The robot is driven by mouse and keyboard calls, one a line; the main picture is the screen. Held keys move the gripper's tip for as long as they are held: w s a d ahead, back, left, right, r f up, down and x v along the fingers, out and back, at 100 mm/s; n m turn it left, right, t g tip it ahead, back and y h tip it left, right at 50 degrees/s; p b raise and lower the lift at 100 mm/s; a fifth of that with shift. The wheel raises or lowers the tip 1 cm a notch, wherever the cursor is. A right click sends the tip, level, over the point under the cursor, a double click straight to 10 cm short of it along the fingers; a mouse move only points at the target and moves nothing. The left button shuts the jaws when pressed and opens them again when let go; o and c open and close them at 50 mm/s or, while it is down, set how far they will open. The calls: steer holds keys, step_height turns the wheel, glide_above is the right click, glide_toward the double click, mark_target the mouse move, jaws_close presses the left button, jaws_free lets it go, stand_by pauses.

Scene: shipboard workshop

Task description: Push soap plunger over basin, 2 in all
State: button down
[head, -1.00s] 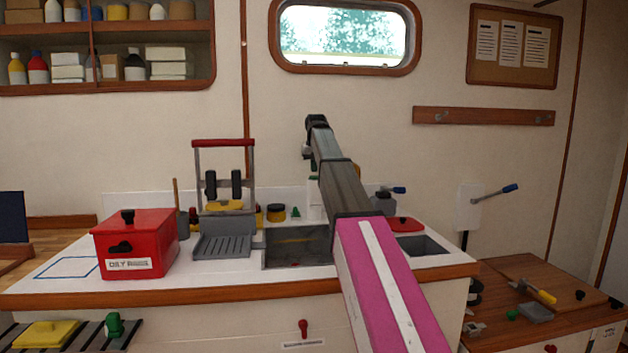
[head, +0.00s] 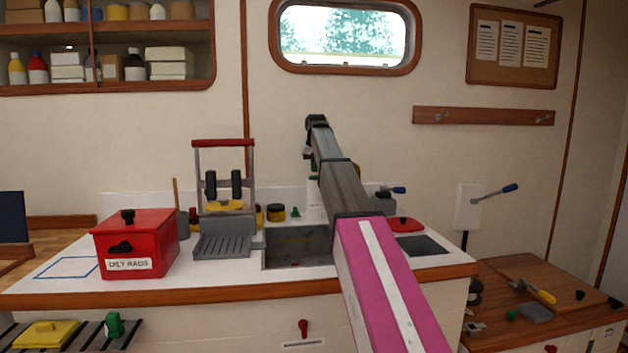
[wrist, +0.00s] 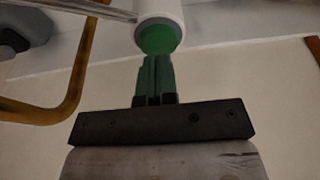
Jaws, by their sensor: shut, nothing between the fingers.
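The soap dispenser (head: 314,203) is a white upright body at the back of the counter, behind the basin (head: 298,262), partly hidden by my arm. In the wrist view, its white cylinder with a grey rim (wrist: 160,12) ends in a round green plunger (wrist: 158,39). My gripper (wrist: 156,58) is shut and empty, its green fingertips overlapping the plunger's lower edge; I cannot tell whether they touch. In the head view, my gripper is small and mostly hidden behind my arm. The visible part of the grey basin looks empty.
A red oily rags box (head: 136,246) and a grey press with a red handle (head: 224,143) stand left of the basin. A red lid (head: 405,224) lies to the right. A brass-coloured curved pipe (wrist: 70,90) passes left of my gripper.

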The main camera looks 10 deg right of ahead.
steer(key=shift+s+x, duration=0.25)
steer(key=shift+x, duration=0.8)
stand_by(0.9)
steer(key=shift+w+r+v, duration=0.1)
steer(key=shift+w+v, duration=0.15)
steer(key=shift+v, duration=0.85)
steer(key=shift+w+r+v, duration=0.1)
steer(key=shift+w+v, duration=0.2)
steer(key=shift+v, duration=0.8)
steer(key=shift+w+v, duration=0.25)
steer(key=shift+v, duration=0.85)
